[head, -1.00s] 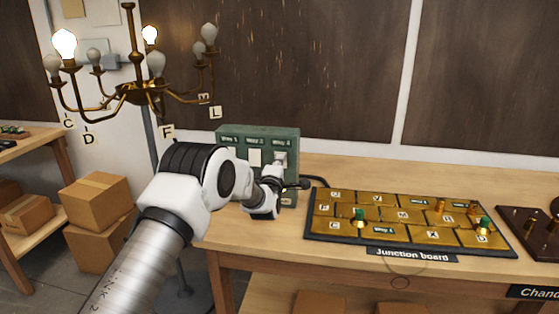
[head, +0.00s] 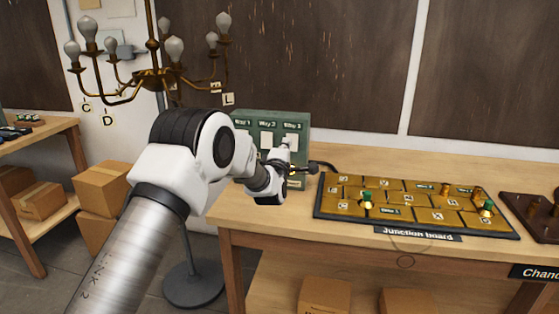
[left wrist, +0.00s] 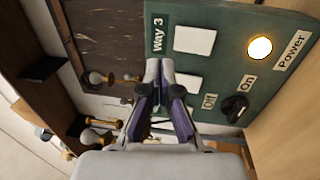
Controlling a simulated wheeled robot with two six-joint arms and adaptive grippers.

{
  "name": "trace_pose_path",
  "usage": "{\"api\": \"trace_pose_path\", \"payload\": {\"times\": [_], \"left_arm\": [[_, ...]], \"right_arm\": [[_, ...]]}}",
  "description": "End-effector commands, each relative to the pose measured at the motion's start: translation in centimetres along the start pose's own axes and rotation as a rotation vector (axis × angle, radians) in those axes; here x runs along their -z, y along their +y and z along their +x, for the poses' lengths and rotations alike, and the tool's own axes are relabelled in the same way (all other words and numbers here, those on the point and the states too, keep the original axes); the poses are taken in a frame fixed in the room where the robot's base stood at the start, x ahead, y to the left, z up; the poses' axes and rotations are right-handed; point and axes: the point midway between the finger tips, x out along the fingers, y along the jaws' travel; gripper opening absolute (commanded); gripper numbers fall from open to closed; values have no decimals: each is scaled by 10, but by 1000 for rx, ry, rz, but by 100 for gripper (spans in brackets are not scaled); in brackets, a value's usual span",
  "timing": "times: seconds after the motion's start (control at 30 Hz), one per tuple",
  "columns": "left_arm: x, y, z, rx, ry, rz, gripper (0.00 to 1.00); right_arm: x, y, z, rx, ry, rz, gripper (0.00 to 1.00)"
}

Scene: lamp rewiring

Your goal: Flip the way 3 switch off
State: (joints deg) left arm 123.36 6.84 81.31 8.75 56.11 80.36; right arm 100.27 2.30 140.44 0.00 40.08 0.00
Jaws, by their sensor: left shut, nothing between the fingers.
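The green switch box (head: 268,118) stands at the back of the bench, with labels for three ways along its top. The white way 3 switch (left wrist: 195,40) is beside its "Way 3" label in the left wrist view; it is partly behind my gripper in the head view (head: 291,138). A second white switch (left wrist: 188,82) is beside it. My left gripper (left wrist: 160,64) is shut and empty, its tips in front of the panel near these switches. I cannot tell whether they touch it. The chandelier (head: 155,75) shows no lit bulb. My right gripper is out of view.
The box's power lamp (left wrist: 260,48) glows near a black off/on knob (left wrist: 235,108). Cardboard boxes (head: 102,188) are at left.

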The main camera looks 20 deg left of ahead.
Motion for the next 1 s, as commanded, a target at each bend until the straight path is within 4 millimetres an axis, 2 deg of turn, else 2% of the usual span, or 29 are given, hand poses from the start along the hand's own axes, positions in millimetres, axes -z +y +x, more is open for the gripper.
{"api": "trace_pose_path", "payload": {"times": [0.2,0.33,0.5,0.9,0.97,1.0], "left_arm": [[0,6,-47,5,-1,1,0],[0,12,-64,3,0,1,0],[0,15,-70,4,0,0,0],[0,14,-70,5,0,1,0],[0,8,-72,18,-3,13,0],[-1,-2,-75,39,-7,33,0]], "right_arm": [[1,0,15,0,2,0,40],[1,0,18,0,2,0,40],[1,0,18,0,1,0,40],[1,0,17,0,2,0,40],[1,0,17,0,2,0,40],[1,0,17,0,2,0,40]]}}
